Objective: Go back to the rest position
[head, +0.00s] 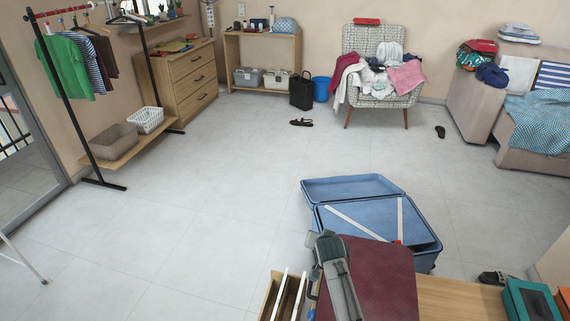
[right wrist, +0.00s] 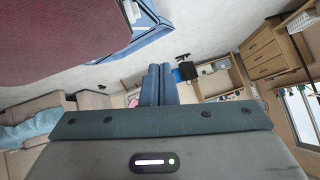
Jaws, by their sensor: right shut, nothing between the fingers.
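My right gripper (head: 326,240) is at the bottom centre of the head view, just left of a maroon flat item. In the right wrist view its two dark blue fingers (right wrist: 160,84) lie side by side, shut and empty. They point out over the room and touch nothing that I can see. My left gripper and arm are not in either view.
The maroon item (head: 375,275) lies on a wooden surface (head: 455,300) close beside my right arm. An open blue suitcase (head: 350,188) stands just beyond. A wooden drawer (head: 268,297) is at lower left of it. The floor (head: 210,190) to the left is clear.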

